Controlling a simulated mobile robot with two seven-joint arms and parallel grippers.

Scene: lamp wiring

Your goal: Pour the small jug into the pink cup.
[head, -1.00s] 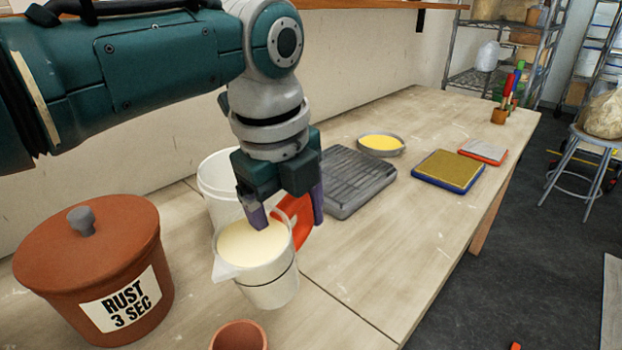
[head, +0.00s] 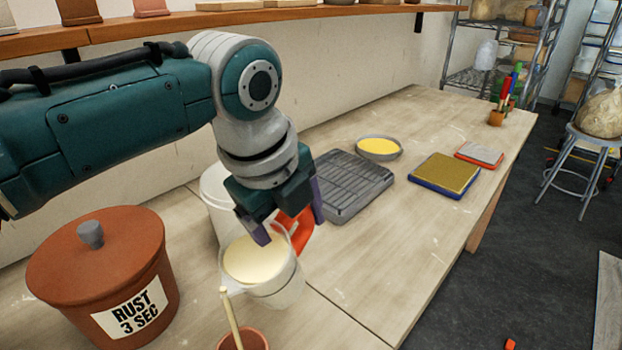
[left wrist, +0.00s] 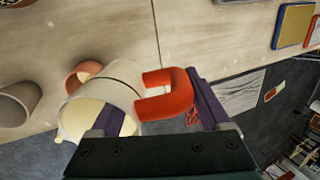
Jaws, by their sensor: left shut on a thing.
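The small jug (head: 282,290) is pale and translucent, with a red handle (head: 305,235) and cream liquid inside. My left gripper (head: 290,217) is shut on the handle and holds the jug tilted, spout toward the lower left. A thin cream stream (head: 231,318) runs from the spout into the pink cup (head: 257,340), which is cut off at the bottom edge. In the left wrist view the jug (left wrist: 118,92) partly covers the pink cup (left wrist: 73,80), and cream liquid shows in its mouth. My right gripper is not in view.
A lidded terracotta pot (head: 98,270) labelled "RUST 3 SEC" stands at left. A white tub (head: 214,190) stands behind the jug. A grey ribbed tray (head: 350,185), a yellow-filled dish (head: 379,149) and a blue-rimmed tray (head: 443,176) lie beyond. A grey cup (left wrist: 18,103) shows in the left wrist view.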

